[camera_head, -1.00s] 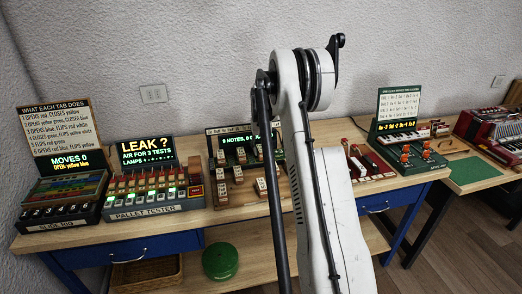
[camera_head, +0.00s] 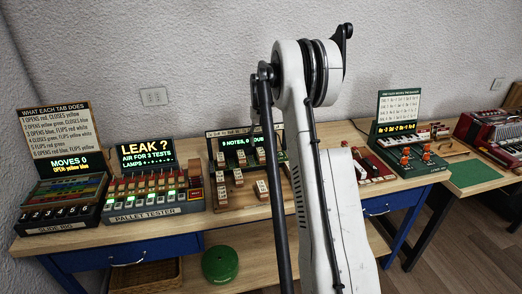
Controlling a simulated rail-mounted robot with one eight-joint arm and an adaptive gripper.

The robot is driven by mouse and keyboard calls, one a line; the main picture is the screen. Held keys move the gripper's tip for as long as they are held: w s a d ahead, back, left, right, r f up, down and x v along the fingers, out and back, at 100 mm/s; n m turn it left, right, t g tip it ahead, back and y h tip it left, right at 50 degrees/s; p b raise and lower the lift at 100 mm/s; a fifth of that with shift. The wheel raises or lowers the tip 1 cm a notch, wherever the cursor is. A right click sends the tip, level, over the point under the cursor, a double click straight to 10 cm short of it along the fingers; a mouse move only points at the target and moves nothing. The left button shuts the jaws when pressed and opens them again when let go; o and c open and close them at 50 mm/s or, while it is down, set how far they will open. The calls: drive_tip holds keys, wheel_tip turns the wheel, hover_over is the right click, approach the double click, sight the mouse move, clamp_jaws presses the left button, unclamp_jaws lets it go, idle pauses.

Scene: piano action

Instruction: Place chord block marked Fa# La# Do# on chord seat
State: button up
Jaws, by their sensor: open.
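Several small wooden blocks with pale labels stand on a brown board at the middle of the bench, one of them a front block (camera_head: 262,189). The labels are too small to read, so I cannot tell which block is marked Fa# La# Do#. Behind them is a dark panel (camera_head: 234,143) with green text beginning "8 NOTES". My arm covers the right part of this station. I cannot pick out the chord seat. My gripper does not show; only my white arm links and a black rod are visible in front of the bench.
Left of the board stand the pallet tester (camera_head: 152,196) and the slide rig (camera_head: 60,200). Right of my arm are a red-and-white device (camera_head: 372,165) and a green keyboard station (camera_head: 408,155). A green mat (camera_head: 474,173) lies on the right table. A green round object (camera_head: 220,264) sits on the lower shelf.

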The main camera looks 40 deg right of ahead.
sight(261, 151)
drive_tip(key=s+a+r+n+t, duration=0.1)
drive_tip(key=s+a+r, duration=0.2)
drive_tip(key=a+r, duration=1.1)
drive_tip(key=s+a+r+n+t+h, duration=0.1)
drive_tip(key=s+a+r, duration=0.25)
drive_tip(key=a, duration=0.25)
drive_tip(key=s+a+r+t, duration=0.1)
drive_tip(key=s+a+r, duration=0.25)
drive_tip(key=a, duration=0.25)
drive_tip(key=s+a+f+n+t, duration=0.1)
drive_tip(key=s+a+f+t, duration=0.1)
drive_tip(key=s+a, duration=0.6)
drive_tip(key=s+a+f+n+t+y, duration=0.1)
drive_tip(key=s+a+f+n+t, duration=0.1)
drive_tip(key=s+a+f, duration=0.3)
drive_tip(key=s+a, duration=0.4)
drive_tip(key=s, duration=0.7)
drive_tip(key=shift+a+f, duration=0.15)
drive_tip(key=shift+a, duration=0.05)
